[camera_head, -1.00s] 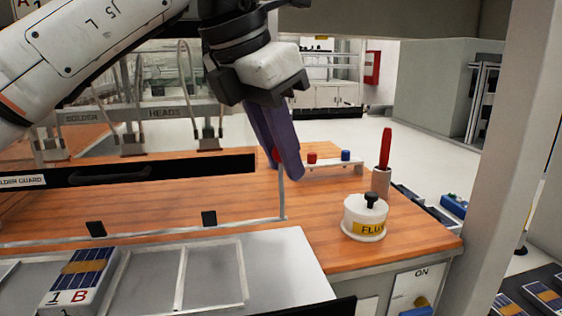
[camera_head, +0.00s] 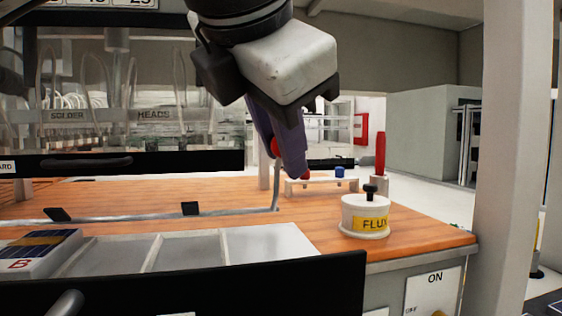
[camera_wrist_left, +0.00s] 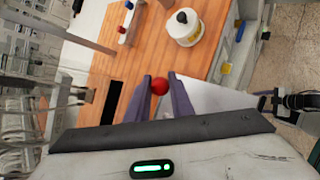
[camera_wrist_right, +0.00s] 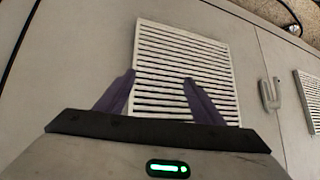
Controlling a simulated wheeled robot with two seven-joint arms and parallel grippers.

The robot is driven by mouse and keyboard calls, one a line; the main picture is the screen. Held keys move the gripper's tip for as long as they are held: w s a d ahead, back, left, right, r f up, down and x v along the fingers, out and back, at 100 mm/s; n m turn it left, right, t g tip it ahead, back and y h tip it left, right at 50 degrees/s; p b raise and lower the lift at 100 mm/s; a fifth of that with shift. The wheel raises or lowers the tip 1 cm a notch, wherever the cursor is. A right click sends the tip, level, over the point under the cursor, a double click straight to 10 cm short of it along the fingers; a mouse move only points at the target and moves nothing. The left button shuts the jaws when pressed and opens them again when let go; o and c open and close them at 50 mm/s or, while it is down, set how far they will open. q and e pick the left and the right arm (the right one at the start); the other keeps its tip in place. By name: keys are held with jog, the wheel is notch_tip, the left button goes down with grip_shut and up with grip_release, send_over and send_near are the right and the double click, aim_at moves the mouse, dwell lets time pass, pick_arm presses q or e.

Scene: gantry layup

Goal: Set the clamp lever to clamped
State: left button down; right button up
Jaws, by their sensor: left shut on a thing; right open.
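The clamp lever is a thin grey rod (camera_head: 277,187) rising at the right end of a long low bar with black pads on the bench. Its red ball knob (camera_head: 275,147) also shows in the left wrist view (camera_wrist_left: 160,86). My left gripper (camera_head: 290,165) reaches down from above, with its purple fingers shut on the red knob; they partly hide the knob and the rod's top. The rod stands nearly upright. My right gripper (camera_wrist_right: 158,77) is open and empty, in front of a slatted vent (camera_wrist_right: 185,65) in a grey panel.
A white FLUX pot (camera_head: 365,216) stands right of the lever on the wooden bench. Behind it are a small rack with a blue button (camera_head: 340,172) and a red-handled tool (camera_head: 380,153). A black guard (camera_head: 120,162) runs to the left. A pale tray (camera_head: 270,243) lies in front.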

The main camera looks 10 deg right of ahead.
dwell(0.3)
pick_arm(q)
jog(key=c, duration=1.6)
grip_release()
jog(key=shift+o, duration=0.2)
jog(key=shift+s, duration=0.1)
jog(key=v, duration=1)
jog(key=shift+s+a+r, duration=0.1)
